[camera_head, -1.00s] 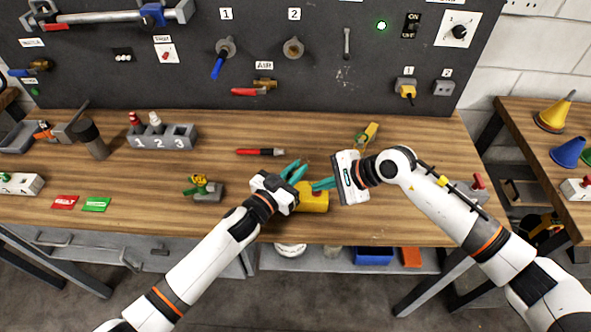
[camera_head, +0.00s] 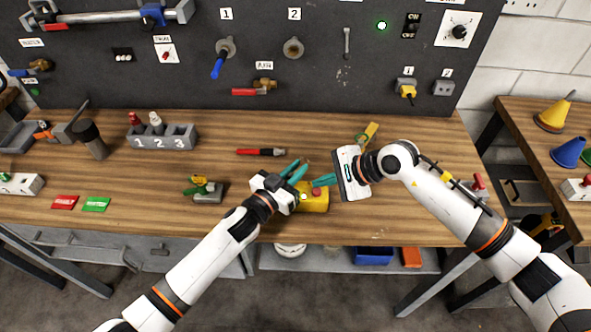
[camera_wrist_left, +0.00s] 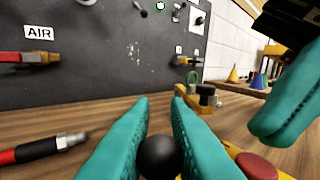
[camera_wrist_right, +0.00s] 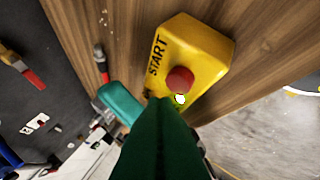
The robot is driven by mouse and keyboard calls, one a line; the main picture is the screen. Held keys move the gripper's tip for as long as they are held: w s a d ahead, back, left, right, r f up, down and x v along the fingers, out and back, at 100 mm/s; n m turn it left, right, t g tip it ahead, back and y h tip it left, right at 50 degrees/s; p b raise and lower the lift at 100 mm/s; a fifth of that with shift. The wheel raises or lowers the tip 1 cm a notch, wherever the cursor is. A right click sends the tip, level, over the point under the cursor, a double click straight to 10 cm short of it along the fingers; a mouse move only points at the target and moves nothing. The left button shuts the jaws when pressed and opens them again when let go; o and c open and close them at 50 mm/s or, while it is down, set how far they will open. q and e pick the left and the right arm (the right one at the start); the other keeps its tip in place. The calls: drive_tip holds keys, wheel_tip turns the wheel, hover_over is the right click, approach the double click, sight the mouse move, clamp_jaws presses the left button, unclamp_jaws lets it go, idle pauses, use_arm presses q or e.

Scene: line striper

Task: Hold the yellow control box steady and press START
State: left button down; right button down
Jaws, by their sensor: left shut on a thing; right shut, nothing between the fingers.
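The yellow control box (camera_head: 316,203) lies near the bench's front edge. In the right wrist view the box (camera_wrist_right: 205,45) shows the word START, a red button (camera_wrist_right: 180,79) and a small lit button (camera_wrist_right: 180,99). My left gripper (camera_head: 298,170) is at the box's left side, its fingers around a black round knob (camera_wrist_left: 158,157). Whether the knob belongs to the box cannot be told. My right gripper (camera_head: 318,182) is shut and empty, its tip (camera_wrist_right: 165,105) just above the box beside the lit button; contact is not visible.
A red and black pen-like tool (camera_head: 261,152) lies behind the left gripper. A yellow-green tool (camera_head: 366,135) lies behind the right wrist. A grey block with a yellow-green part (camera_head: 206,192) stands to the left.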

wheel_tip(320, 180, up, 6)
idle(0.7)
use_arm(q)
drive_tip(key=c, duration=1.3)
unclamp_jaws()
